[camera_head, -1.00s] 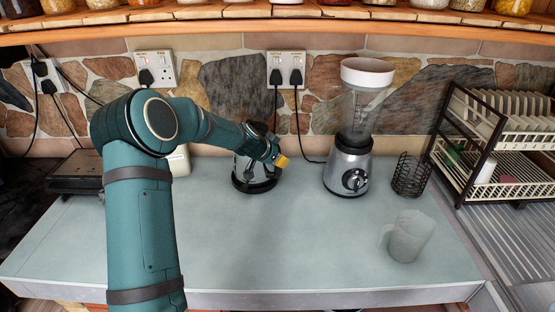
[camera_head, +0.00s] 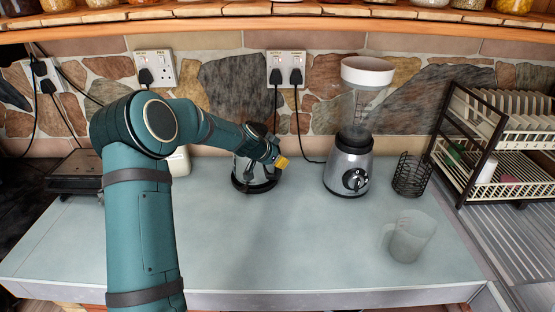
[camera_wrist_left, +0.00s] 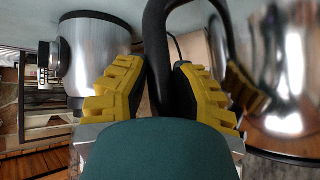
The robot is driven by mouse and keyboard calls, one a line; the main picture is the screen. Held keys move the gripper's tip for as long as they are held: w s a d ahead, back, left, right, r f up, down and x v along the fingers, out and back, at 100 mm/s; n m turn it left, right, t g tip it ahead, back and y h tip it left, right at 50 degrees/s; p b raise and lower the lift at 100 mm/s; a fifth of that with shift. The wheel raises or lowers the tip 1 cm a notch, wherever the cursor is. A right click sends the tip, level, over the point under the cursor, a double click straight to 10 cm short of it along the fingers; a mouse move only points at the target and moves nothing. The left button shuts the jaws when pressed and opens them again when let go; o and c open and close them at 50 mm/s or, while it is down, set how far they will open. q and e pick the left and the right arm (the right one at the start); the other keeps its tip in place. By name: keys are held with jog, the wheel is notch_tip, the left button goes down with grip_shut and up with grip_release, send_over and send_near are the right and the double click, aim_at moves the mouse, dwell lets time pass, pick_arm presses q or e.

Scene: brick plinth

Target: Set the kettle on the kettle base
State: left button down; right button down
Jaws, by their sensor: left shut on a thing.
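The shiny metal kettle (camera_head: 243,170) stands upright near the back of the counter, partly behind my left arm. Its black handle (camera_wrist_left: 160,30) and metal body (camera_wrist_left: 285,60) show in the left wrist view. My left gripper (camera_head: 278,160), with yellow fingers, is shut on the handle; the fingers also show on either side of it in the left wrist view (camera_wrist_left: 158,80). The black kettle base (camera_head: 254,187) shows as a dark ring directly under the kettle. I cannot tell whether the kettle touches it or hovers slightly above. My right gripper is not in view.
A blender (camera_head: 348,165) stands to the right of the kettle, with a wire basket (camera_head: 411,175) beside it. A clear jug (camera_head: 408,237) is at the front right. A dish rack (camera_head: 500,150) stands far right. The front middle counter (camera_head: 280,240) is clear.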

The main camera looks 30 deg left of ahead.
pick_arm(q)
jog(key=shift+b, duration=0.3)
jog(key=c, duration=1.1)
grip_release()
jog(key=shift+s+f, duration=0.1)
jog(key=shift+f, duration=0.2)
jog(key=b+v, duration=0.2)
jog(key=v, duration=0.9)
jog(key=shift+b, duration=0.35)
